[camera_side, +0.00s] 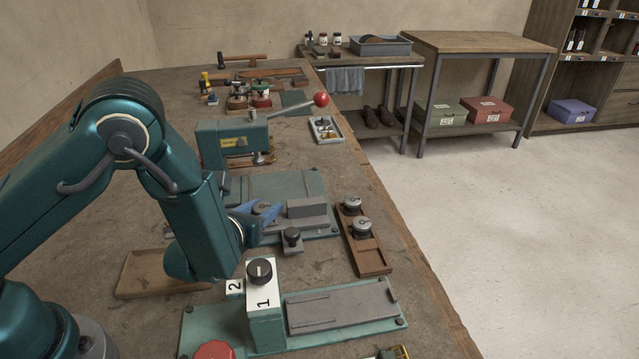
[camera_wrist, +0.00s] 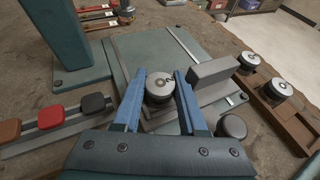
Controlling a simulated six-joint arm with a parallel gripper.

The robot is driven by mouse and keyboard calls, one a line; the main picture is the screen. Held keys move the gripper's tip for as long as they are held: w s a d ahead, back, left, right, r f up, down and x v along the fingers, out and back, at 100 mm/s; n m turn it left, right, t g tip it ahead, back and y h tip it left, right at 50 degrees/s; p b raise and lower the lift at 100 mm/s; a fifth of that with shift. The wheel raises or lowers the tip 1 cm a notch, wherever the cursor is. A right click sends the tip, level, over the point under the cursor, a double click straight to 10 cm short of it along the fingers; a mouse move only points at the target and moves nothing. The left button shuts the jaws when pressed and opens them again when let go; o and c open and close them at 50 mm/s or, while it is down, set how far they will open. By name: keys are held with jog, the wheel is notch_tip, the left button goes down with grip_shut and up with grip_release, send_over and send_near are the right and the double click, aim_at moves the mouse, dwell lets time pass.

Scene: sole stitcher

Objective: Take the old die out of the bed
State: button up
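The old die (camera_wrist: 160,84) is a round grey metal piece with a dark mark on its top. In the wrist view it sits upright at the bed (camera_wrist: 140,45), a green plate that also shows in the side view (camera_side: 270,186). My gripper (camera_wrist: 160,74) has its two blue fingers on either side of this die, apart by about its width. I cannot tell whether they touch it. In the side view my gripper (camera_side: 262,212) is low over the bed, and its fingers hide the die.
A grey block (camera_side: 307,208) stands right of my fingers, and a dark knob (camera_side: 291,236) is close in front. A brown wooden rack (camera_side: 372,260) holds two round dies. A green press (camera_side: 235,140) stands behind. A shallow wooden tray (camera_side: 135,284) lies at left.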

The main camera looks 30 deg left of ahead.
grip_shut()
jog(key=shift+r, duration=0.2)
